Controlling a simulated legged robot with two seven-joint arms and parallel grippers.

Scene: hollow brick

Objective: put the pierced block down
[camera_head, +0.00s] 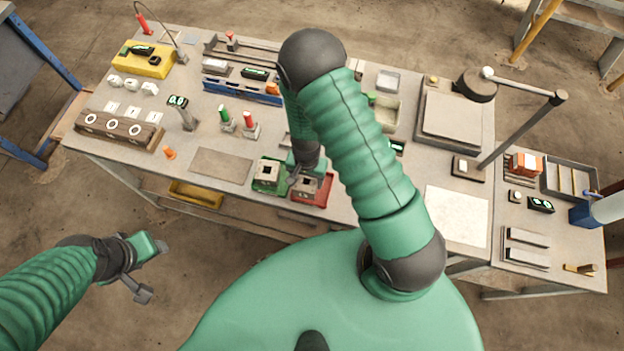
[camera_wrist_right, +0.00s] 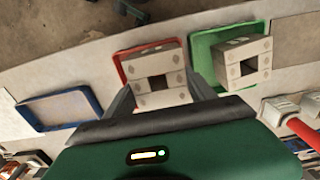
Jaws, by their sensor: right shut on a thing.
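A pale pierced block (camera_wrist_right: 157,77) with a square hole is between the fingers of my right gripper (camera_wrist_right: 162,97), which is shut on it. The block is over the red tray (camera_wrist_right: 123,60); I cannot tell whether it touches the tray floor. In the head view the red tray (camera_head: 321,197) is at the table's front edge, and my right arm partly hides the held block (camera_head: 304,186). A second pale pierced block (camera_wrist_right: 243,62) sits in the green tray (camera_wrist_right: 203,48) beside it. My left gripper (camera_head: 150,271) is open and empty, away from the table.
A blue-rimmed tray (camera_wrist_right: 60,108) lies on the other side of the red tray in the wrist view. Red and green-handled items (camera_head: 237,122) stand behind the green tray. A flat bare plate (camera_head: 221,166) lies left of it. My right arm hides the table's middle.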

